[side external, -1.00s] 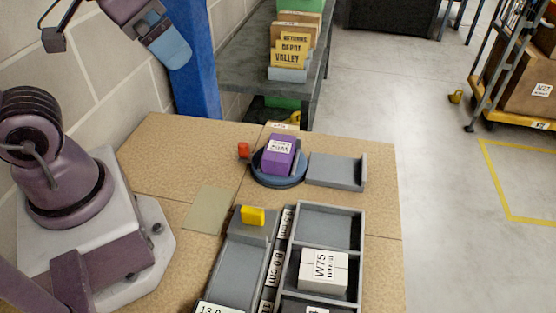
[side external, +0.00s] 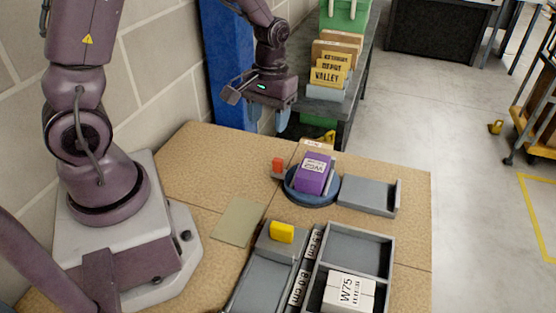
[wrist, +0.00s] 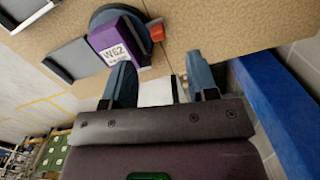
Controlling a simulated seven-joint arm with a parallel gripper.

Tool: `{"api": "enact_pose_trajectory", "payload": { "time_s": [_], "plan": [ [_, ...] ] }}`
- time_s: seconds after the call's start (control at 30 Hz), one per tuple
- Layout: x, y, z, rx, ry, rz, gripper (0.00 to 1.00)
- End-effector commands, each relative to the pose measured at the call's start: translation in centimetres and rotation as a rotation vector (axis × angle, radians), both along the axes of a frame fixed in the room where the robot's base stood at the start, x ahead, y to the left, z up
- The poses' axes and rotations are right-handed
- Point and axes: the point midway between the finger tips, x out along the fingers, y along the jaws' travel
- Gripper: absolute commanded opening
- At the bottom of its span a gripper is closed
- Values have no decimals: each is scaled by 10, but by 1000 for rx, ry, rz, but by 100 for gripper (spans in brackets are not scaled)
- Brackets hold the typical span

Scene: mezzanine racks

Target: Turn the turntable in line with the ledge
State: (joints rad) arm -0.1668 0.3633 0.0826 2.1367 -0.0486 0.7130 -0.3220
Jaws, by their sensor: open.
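The blue round turntable (side external: 298,193) sits on the table and carries a purple box (side external: 313,172) labelled W62. A red knob (side external: 278,164) stands at its left rim. The grey ledge (side external: 367,195) lies just right of the turntable, with a raised lip at its right end. In the wrist view the turntable (wrist: 103,15), purple box (wrist: 112,36), red knob (wrist: 157,32) and ledge (wrist: 75,57) show near the top. My gripper (side external: 267,116) is open and empty, above and behind the turntable, apart from it. Its fingers (wrist: 152,84) are spread in the wrist view.
A divided grey tray (side external: 358,247) holds a white W75 box (side external: 348,291). Beside it is a grey channel (side external: 262,280) with a yellow block (side external: 282,232). A blue post (side external: 226,65) and a shelf with card boxes (side external: 328,70) stand behind the table.

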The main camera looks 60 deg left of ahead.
Motion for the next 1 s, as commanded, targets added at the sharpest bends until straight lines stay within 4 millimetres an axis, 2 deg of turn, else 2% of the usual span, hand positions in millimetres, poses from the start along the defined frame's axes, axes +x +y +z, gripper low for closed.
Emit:
{"api": "enact_pose_trajectory", "payload": {
  "time_s": [0.07, 0.13, 0.27, 0.37, 0.8, 1.0],
  "plan": [
    [12, 7, -14, 10, -6, 77, 53],
    [26, 11, -9, 23, -57, 144, 53],
    [27, 10, -13, 26, -65, 186, 53],
    [26, 10, -25, 25, -62, 186, 53],
    [25, 9, -112, 24, -61, 182, 53],
    [26, 10, -133, 25, -64, 182, 53]
  ]
}}
